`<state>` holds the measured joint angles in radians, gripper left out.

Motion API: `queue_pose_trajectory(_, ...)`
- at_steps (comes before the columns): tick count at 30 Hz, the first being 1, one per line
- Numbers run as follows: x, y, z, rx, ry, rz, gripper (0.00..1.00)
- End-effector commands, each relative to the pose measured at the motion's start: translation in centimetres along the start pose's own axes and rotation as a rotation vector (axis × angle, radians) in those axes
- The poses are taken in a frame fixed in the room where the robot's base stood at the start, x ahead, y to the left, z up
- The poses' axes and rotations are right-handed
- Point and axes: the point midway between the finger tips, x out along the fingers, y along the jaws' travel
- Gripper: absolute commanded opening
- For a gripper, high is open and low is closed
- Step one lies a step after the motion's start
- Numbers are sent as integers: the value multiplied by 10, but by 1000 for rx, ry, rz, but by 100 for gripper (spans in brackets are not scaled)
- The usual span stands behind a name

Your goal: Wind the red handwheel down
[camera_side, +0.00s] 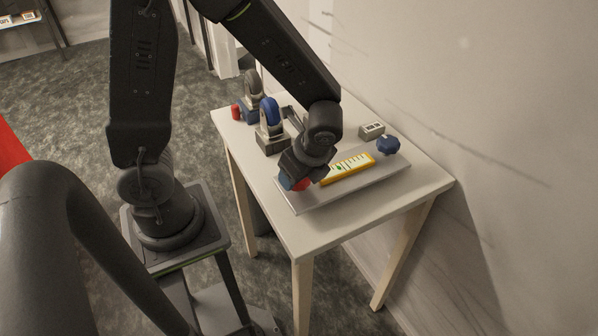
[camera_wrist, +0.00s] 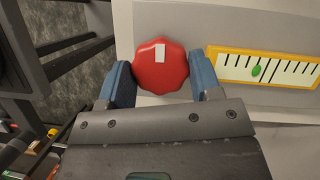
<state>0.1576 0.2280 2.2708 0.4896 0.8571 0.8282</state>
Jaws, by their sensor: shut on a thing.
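The red handwheel (camera_wrist: 150,72) has a scalloped rim and a small white mark near its top in the wrist view. My gripper (camera_wrist: 163,82) is shut on it, with a blue finger on its left and right sides. In the side view, the handwheel (camera_side: 301,184) shows only partly, under my gripper (camera_side: 293,182), at the near left end of a grey board (camera_side: 335,192). A yellow-framed scale (camera_side: 347,169) lies beside it on the board. In the wrist view, a green marker (camera_wrist: 256,70) sits near the middle of that scale (camera_wrist: 225,54).
A small grey box (camera_side: 371,130) stands behind the board. Devices with a blue wheel (camera_side: 269,111) and a grey wheel (camera_side: 253,85), and a red cylinder (camera_side: 236,111), stand at the table's back left. The table's front (camera_side: 300,235) is clear.

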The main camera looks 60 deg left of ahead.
Motion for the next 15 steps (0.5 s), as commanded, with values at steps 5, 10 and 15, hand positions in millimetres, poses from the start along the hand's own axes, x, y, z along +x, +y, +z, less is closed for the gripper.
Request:
queue_pose_trajectory(5, 0, 0, 0, 32, -1, -12, 35)
queue_pose_trajectory(10, 0, 0, 0, 42, -1, -16, 35)
queue_pose_trajectory(15, 0, 0, 0, 43, -1, -16, 35)
